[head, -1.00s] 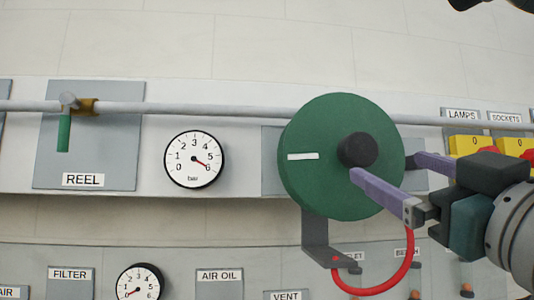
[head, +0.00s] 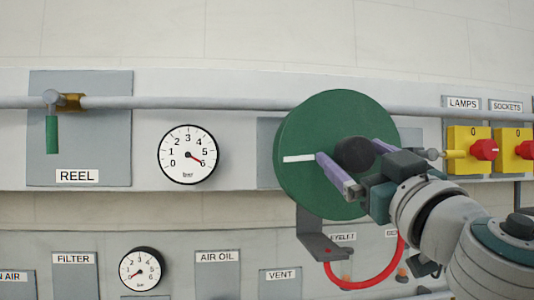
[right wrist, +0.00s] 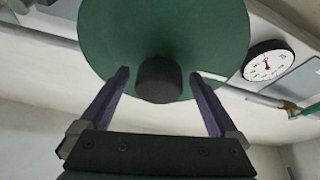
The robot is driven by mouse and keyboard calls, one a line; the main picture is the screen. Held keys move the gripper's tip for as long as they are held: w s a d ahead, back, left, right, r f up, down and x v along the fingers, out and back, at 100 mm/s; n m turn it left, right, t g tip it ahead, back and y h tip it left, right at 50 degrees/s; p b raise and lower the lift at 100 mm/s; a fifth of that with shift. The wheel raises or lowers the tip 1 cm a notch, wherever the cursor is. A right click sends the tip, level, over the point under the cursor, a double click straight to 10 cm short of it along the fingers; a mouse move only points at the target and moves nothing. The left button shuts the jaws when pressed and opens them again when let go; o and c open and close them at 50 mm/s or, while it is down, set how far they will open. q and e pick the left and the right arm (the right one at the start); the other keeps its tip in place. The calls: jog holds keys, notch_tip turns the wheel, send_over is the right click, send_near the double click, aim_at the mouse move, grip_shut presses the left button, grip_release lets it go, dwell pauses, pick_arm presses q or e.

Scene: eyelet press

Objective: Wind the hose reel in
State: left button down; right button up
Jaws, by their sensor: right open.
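The hose reel is a green disc (head: 310,125) on the wall panel, with a white stripe (head: 299,158) pointing left and a black knob (head: 354,154) on its face. A red hose (head: 362,284) hangs in a loop below it. My right gripper (head: 350,160) is open, its two purple fingers either side of the knob. In the right wrist view the knob (right wrist: 159,80) lies between the fingertips with gaps on both sides; contact is not seen. The REEL valve's green handle (head: 52,134) hangs down at the left. My left gripper is not in view.
A grey pipe (head: 235,104) runs along the panel behind the reel. A gauge (head: 188,154) between the valve and reel reads near 6. Yellow switch boxes with red knobs (head: 484,150) sit right of my right wrist. A grey bracket (head: 318,238) is under the reel.

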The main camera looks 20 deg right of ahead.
grip_shut()
dwell(0.6)
